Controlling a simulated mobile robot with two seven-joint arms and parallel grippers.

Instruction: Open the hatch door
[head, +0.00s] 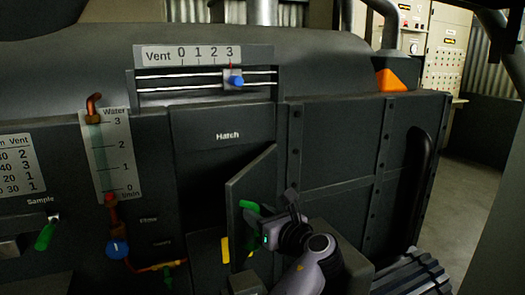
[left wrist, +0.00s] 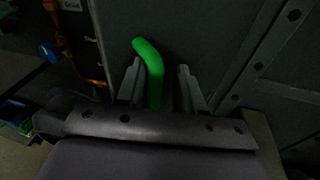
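The hatch door (head: 252,180) is a dark grey panel below the "Hatch" label. It stands partly open, swung out from the machine's front at an angle. Its green handle (head: 249,207) is partly hidden by my left gripper (head: 279,210), which is at the door's lower part. In the left wrist view the green handle (left wrist: 150,65) rises between the two fingers of my left gripper (left wrist: 160,75). The fingers are apart, with a visible gap between the handle and the right finger. My right gripper is not in view.
A vent slider with a blue knob (head: 236,81) is above the hatch, at 3. A water gauge (head: 108,155), a blue valve knob (head: 117,249) and a green sample lever (head: 46,234) are to the left. Open floor (head: 455,190) lies at the right.

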